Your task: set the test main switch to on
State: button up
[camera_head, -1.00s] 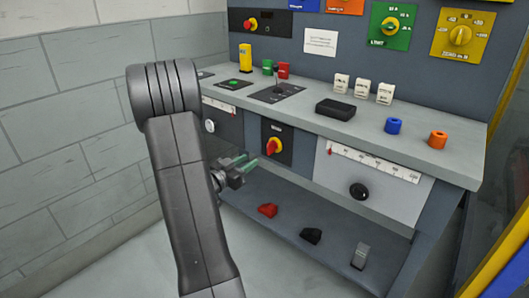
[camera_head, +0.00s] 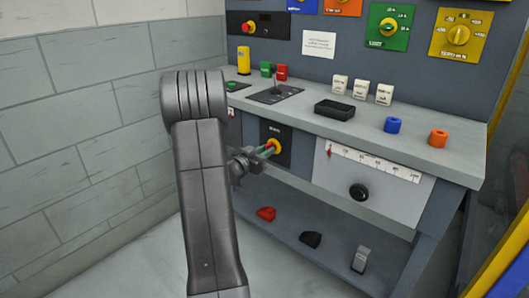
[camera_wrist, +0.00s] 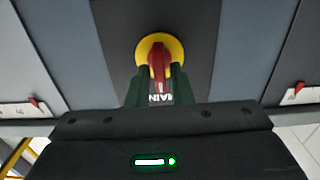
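The main switch is a red handle on a yellow disc (camera_head: 277,145), on a dark plate in the console front below the worktop. In the wrist view the red handle (camera_wrist: 158,58) points down the picture, toward an upside-down label reading MAIN. My gripper (camera_head: 267,150) is at the switch, with its green fingers reaching the handle. In the wrist view my gripper (camera_wrist: 160,72) has one finger on each side of the handle. The fingers stand apart; I see no clear contact. The handle's lower part is partly hidden by the fingers in the head view.
Above are the worktop (camera_head: 310,119) with a joystick (camera_head: 277,82), a black tray (camera_head: 334,110) and white rockers. A low shelf holds red (camera_head: 266,214) and black pieces. A wall stands at left.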

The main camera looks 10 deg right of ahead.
grip_shut()
jog(key=shift+f+m, duration=0.1)
jog(key=shift+m, duration=0.2)
jog(key=shift+s+d+f+m+b, duration=0.15)
jog(key=shift+m+b, duration=2.25)
jog(key=shift+m, duration=1.9)
jog(key=shift+s+f+m+b, duration=0.1)
jog(key=shift+m+b, duration=2.3)
jog(key=shift+m, duration=1.9)
jog(key=shift+o, duration=2)
grip_release()
